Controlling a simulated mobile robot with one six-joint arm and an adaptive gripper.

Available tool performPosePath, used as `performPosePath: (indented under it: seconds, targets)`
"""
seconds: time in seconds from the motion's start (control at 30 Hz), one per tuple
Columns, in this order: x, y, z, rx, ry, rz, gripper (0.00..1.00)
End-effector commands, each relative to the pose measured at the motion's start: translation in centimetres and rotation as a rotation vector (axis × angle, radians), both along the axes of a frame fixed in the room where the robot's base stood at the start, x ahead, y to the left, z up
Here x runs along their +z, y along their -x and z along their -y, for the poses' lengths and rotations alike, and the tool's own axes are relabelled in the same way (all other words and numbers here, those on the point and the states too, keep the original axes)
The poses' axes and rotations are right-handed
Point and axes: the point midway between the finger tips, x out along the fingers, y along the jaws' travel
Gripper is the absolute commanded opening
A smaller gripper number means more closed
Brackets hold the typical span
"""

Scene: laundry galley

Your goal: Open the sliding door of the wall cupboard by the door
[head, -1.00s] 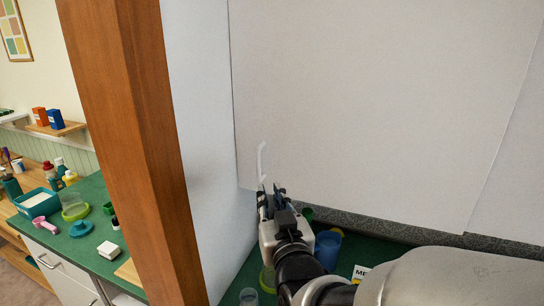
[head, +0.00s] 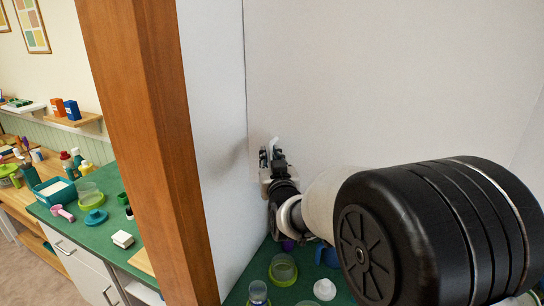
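The wall cupboard's pale sliding door (head: 390,85) fills the upper right of the head view. Its white bar handle (head: 273,142) is near the door's left edge; only its upper end shows clearly. My gripper (head: 271,154) is at the handle, with its two dark fingers apart and the lower part of the handle hidden behind or between them. I cannot tell whether a finger touches the handle. The door's left edge lies close to the white side wall, and no opening shows there.
A wooden post (head: 143,140) and the white side wall (head: 212,130) stand left of my gripper. Green cups (head: 283,270) and a white funnel-like item (head: 324,289) sit on the green counter below. My arm hides much of the lower right.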

Motion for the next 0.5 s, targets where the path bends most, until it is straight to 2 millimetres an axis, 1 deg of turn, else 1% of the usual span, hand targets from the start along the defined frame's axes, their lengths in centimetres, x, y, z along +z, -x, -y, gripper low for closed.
performPosePath:
  seconds: [0.1, 0.37, 0.5]
  targets:
    - [-0.01, -0.53, -0.11, 0.0, 0.0, 0.0, 0.18]
    - [0.0, -0.6, -0.13, 0.0, 0.0, 0.0, 0.18]
    - [0.0, -0.59, -0.12, 0.0, 0.0, 0.0, 0.08]
